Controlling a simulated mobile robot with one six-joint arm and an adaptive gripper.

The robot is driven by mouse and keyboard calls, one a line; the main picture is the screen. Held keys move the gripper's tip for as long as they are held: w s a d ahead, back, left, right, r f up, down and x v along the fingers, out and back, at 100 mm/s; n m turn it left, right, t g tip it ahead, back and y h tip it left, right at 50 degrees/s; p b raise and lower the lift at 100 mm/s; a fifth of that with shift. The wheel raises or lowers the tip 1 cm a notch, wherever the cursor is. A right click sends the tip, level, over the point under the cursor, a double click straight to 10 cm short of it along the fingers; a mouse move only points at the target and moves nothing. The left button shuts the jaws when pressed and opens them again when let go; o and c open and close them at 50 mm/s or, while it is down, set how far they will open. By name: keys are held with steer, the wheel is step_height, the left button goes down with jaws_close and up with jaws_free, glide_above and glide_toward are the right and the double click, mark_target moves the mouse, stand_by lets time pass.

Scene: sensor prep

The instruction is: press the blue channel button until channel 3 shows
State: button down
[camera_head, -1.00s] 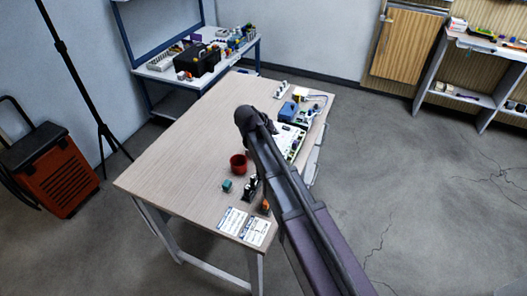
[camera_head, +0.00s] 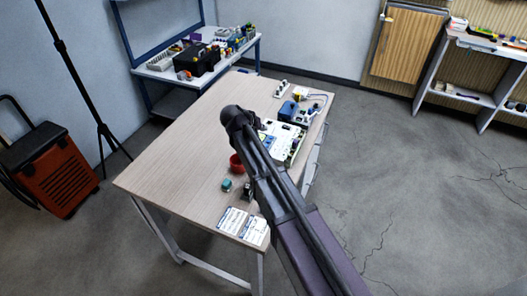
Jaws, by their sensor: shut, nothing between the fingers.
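The dark end of my arm, with my gripper (camera_head: 236,118), is over the middle of the wooden table. Its fingers cannot be made out separately, and it holds nothing that I can see. A white board-like unit (camera_head: 291,140) with green and dark parts lies just right of it, partly hidden behind my arm. A blue box-shaped device (camera_head: 288,110) stands behind that unit. I cannot make out the blue channel button or any channel number at this size. I cannot tell whether my gripper touches anything.
A red cup (camera_head: 236,164), partly covered by my arm, and a small teal block (camera_head: 227,185) stand on the table (camera_head: 178,165). Printed cards (camera_head: 233,220) lie at the near edge. Small parts (camera_head: 282,88) sit at the far end. The table's left side is clear.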

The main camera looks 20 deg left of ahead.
steer(key=shift+f+b, duration=3.95)
steer(key=shift+f, duration=0.15)
steer(key=shift+f+b, duration=0.8)
steer(key=shift+f, duration=0.05)
steer(key=shift+r, duration=0.15)
steer(key=shift+r+p, duration=0.7)
steer(key=shift+p, duration=0.15)
steer(key=shift+r+p, duration=2.5)
